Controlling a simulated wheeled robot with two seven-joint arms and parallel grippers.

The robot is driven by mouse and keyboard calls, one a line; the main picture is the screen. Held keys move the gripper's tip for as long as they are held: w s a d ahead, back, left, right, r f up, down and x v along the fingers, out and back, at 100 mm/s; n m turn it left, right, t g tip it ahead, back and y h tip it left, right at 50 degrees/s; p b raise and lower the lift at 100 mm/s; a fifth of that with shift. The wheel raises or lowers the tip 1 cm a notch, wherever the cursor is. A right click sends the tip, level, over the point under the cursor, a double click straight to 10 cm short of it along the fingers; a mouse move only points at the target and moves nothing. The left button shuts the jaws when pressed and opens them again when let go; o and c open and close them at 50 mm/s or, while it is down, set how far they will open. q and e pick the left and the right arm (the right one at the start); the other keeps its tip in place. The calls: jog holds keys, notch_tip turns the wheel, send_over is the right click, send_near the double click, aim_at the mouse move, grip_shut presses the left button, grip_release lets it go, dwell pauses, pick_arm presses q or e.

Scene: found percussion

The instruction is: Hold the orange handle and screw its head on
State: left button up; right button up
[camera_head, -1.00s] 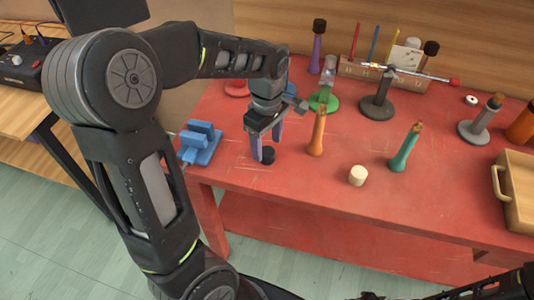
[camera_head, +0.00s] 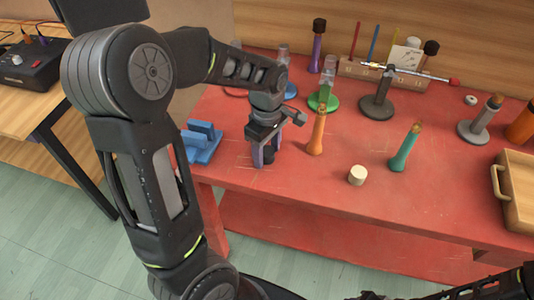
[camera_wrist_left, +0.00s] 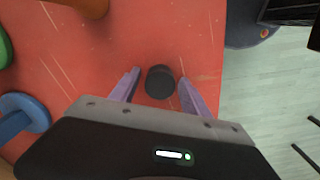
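The orange handle (camera_head: 317,133) stands upright on the red table, just right of my left gripper (camera_head: 265,157). A small black head (camera_head: 269,155) sits on the table near its front left edge. My left gripper points down over it with its fingers open. In the left wrist view, the black head (camera_wrist_left: 160,83) lies between the two purple fingers (camera_wrist_left: 159,76), with a gap on each side. A cream head (camera_head: 357,175) lies on the table to the right. My right gripper is not seen; only dark parts of my right arm show at the bottom right.
A teal handle (camera_head: 404,148) stands right of the orange one. A blue fixture (camera_head: 201,142) sits at the table's left edge. Behind are a green stand (camera_head: 323,101), a grey stand (camera_head: 377,107) and a wooden rack (camera_head: 400,78). A wooden tray (camera_head: 515,200) is at right.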

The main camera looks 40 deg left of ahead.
aim_at(267, 151)
pick_arm(q)
grip_shut()
dwell(0.3)
notch_tip(267, 151, up, 10)
jog(key=shift+r, duration=0.1)
dwell(0.6)
dwell(0.5)
